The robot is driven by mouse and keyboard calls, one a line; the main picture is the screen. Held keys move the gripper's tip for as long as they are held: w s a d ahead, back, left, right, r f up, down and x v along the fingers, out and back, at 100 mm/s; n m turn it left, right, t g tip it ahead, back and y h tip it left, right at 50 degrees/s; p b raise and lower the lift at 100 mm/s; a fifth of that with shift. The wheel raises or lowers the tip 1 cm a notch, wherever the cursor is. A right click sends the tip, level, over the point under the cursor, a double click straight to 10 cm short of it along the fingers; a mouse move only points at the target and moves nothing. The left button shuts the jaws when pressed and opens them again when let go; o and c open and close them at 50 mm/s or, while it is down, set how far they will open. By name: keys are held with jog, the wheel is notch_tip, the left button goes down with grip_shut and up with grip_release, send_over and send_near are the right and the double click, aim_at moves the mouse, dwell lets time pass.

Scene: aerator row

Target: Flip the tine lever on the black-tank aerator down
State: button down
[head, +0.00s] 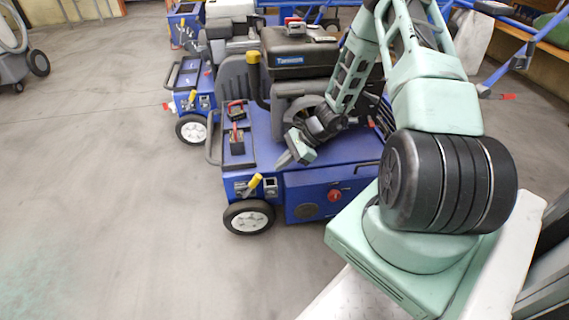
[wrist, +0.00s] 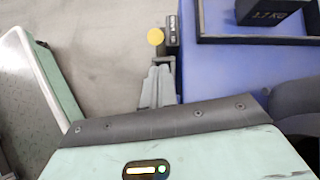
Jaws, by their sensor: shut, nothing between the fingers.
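The black-tank aerator (head: 335,178) is blue, with a black tank (head: 300,52) on top. A yellow-handled lever (head: 255,182) sticks up at a slant from a small plate on its near side, above the front wheel. Its round yellow end (wrist: 155,37) shows in the wrist view beside the blue deck edge. My gripper (head: 281,162) is shut and empty, just right of and above this lever, apart from it in the head view. In the wrist view the fingers (wrist: 157,76) point towards the yellow end, with a gap between. No label tells which lever is the tine lever.
A similar aerator (head: 186,78) stands behind. The floor (head: 90,150) at left is clear.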

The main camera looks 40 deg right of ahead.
aim_at(252, 187)
jog(key=b+x, duration=0.2)
jog(key=x, duration=0.4)
jog(key=shift+f, duration=0.1)
jog(key=shift+a, duration=0.1)
jog(key=shift+w+r+p, duration=0.1)
jog(key=shift+r+p, duration=0.25)
jog(key=shift+p, duration=0.25)
jog(key=shift+a, duration=0.15)
jog(key=shift+h, duration=0.3)
